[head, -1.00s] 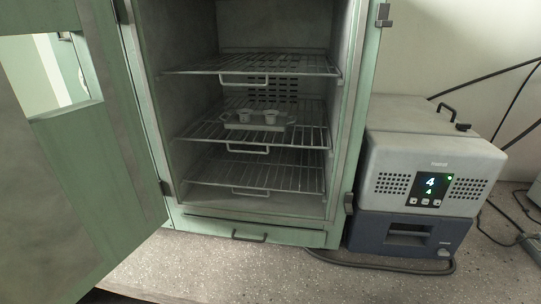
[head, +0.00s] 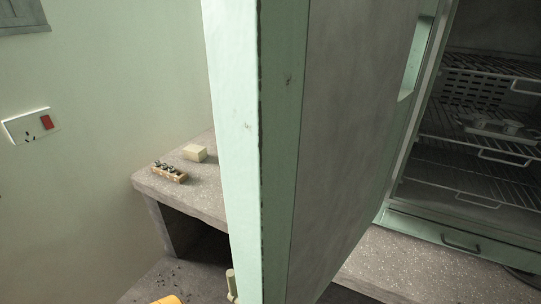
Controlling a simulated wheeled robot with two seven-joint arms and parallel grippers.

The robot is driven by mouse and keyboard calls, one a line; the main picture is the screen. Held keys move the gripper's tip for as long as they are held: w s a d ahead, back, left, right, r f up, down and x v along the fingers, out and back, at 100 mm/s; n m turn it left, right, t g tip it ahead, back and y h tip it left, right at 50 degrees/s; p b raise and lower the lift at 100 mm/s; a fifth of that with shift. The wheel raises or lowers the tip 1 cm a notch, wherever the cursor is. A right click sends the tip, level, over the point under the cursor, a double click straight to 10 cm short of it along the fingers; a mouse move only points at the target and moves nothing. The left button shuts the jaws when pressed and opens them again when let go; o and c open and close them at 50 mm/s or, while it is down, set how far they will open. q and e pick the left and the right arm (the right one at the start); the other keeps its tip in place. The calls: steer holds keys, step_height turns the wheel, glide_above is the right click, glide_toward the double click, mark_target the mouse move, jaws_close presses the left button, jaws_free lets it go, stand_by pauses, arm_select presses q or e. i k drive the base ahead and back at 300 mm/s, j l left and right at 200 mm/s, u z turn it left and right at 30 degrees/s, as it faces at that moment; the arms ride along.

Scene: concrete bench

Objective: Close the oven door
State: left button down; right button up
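The green oven door (head: 345,130) stands wide open, its edge towards me, in the middle of the head view. Its grey inner face is on the right side and a small window opening shows near its far edge. The oven (head: 410,215) is at the right, cut by the picture edge, with wire racks (head: 470,125) inside. A small tray with cups (head: 500,127) sits on a rack. Neither of my grippers can be made out. A small pale piece (head: 232,284) shows low beside the door edge; I cannot tell what it is.
A concrete bench (head: 205,203) runs behind the door, with a wooden block of small dark items (head: 169,172) and a cream block (head: 195,153) on it. A wall socket (head: 30,125) is at the left. An orange-yellow piece (head: 167,299) shows at the bottom edge.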

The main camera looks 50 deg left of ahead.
mark_target(313, 103)
steer(key=j+z, duration=0.1)
steer(key=j, duration=0.45)
steer(key=k+j, duration=0.15)
steer(key=j, duration=0.4)
steer(key=k+j+z, duration=0.15)
steer(key=j, duration=0.45)
steer(key=i, duration=0.05)
